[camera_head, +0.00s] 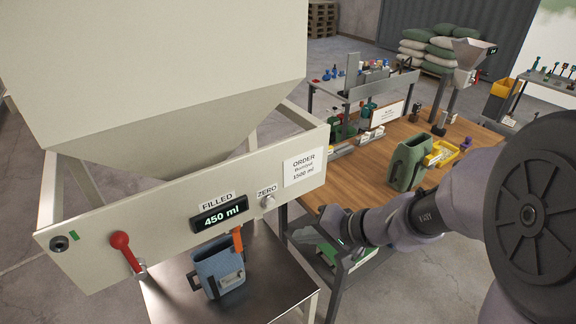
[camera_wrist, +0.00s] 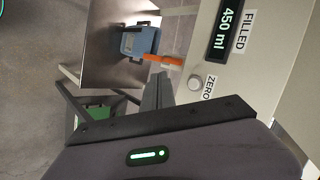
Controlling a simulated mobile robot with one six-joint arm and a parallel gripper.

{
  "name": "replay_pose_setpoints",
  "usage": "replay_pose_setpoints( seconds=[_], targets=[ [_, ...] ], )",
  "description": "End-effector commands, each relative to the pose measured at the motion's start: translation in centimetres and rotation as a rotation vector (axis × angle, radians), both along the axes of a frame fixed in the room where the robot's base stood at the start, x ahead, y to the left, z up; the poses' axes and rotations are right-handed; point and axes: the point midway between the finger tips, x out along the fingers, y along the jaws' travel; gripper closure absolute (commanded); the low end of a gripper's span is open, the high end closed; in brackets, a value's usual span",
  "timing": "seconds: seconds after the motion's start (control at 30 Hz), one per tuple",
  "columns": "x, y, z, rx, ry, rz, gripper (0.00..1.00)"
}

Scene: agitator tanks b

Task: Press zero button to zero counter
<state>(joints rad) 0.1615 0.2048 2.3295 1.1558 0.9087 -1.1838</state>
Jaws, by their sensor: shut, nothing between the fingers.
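The zero button (camera_head: 268,201) is a small round knob under the ZERO label on the cream hopper panel (camera_head: 160,225). In the wrist view the button (camera_wrist: 195,83) shows as a pale disc beside its label. The counter display (camera_head: 220,216) reads 450 ml; it also shows in the wrist view (camera_wrist: 228,30). My gripper (camera_head: 295,236) is shut and empty, to the right of and below the button in the head view. In the wrist view its closed fingers (camera_wrist: 158,80) lie just left of the button. I see no clear contact.
A blue container (camera_head: 218,270) stands on the metal table under the panel, below an orange spout (camera_head: 237,240). A red lever (camera_head: 121,244) is at the panel's left. An order note (camera_head: 304,166) says 1500 ml. A green jug (camera_head: 408,163) stands on the wooden table.

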Motion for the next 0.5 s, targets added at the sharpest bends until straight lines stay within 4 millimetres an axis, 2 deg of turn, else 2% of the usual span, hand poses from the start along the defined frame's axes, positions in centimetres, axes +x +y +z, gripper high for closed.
replay_pose_setpoints(
  seconds=[0.33, 0.5],
  targets=[
    [0.2, 0.1, -0.1, 0.0, 0.001, 0.001, 1.0],
    [1.5, 1.1, 0.1, 0.001, 0.001, 0.003, 1.0]
  ],
)
